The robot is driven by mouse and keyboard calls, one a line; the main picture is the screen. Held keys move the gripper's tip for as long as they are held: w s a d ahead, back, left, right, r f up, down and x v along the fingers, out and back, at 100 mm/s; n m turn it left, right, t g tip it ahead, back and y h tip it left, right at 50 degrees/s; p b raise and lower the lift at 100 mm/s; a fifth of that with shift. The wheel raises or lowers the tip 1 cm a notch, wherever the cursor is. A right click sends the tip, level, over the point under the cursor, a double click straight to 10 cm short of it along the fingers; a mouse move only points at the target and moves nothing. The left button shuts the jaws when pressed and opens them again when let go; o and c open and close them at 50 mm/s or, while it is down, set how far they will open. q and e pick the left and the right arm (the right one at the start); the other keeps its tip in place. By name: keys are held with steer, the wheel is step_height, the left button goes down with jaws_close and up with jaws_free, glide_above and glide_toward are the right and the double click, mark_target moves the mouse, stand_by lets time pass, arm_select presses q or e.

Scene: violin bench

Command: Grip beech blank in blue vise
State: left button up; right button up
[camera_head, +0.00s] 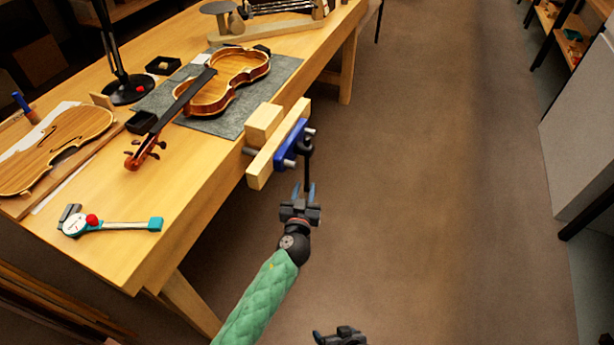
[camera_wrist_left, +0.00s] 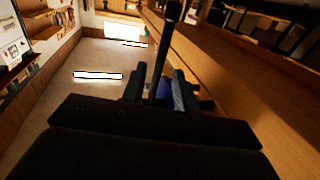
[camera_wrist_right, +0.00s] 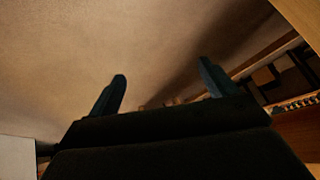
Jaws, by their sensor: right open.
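The vise (camera_head: 290,148), with pale wooden jaws and a blue metal part, is fixed at the bench's right edge. A pale block, seemingly the beech blank (camera_head: 264,120), stands at its jaws; I cannot tell whether it is clamped. A dark handle bar (camera_head: 308,148) hangs at the vise front. My left gripper (camera_head: 304,189) is just below the vise, at the bar's lower part. In the left wrist view the bar (camera_wrist_left: 164,50) runs between its fingers (camera_wrist_left: 157,88); contact is unclear. My right gripper (camera_head: 340,335) is low in the head view, its fingers (camera_wrist_right: 160,88) apart and empty.
A violin (camera_head: 235,80) lies on a grey mat (camera_head: 287,66) close behind the vise. A violin plate (camera_head: 70,140) and a teal dial gauge (camera_head: 115,226) are at the left of the bench. The floor (camera_head: 430,190) right of the bench is clear.

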mark_target(307, 177)
arm_select(q)
steer(key=shift+w+d+p, duration=0.15)
steer(key=shift+w+p, duration=0.4)
steer(key=shift+w, duration=2.6)
arm_select(e)
steer(key=shift+g, duration=0.3)
steer(key=shift+w+r, duration=0.15)
steer(key=shift+r, duration=2.65)
arm_select(q)
jaws_close()
arm_select(e)
steer(key=shift+f, duration=0.1)
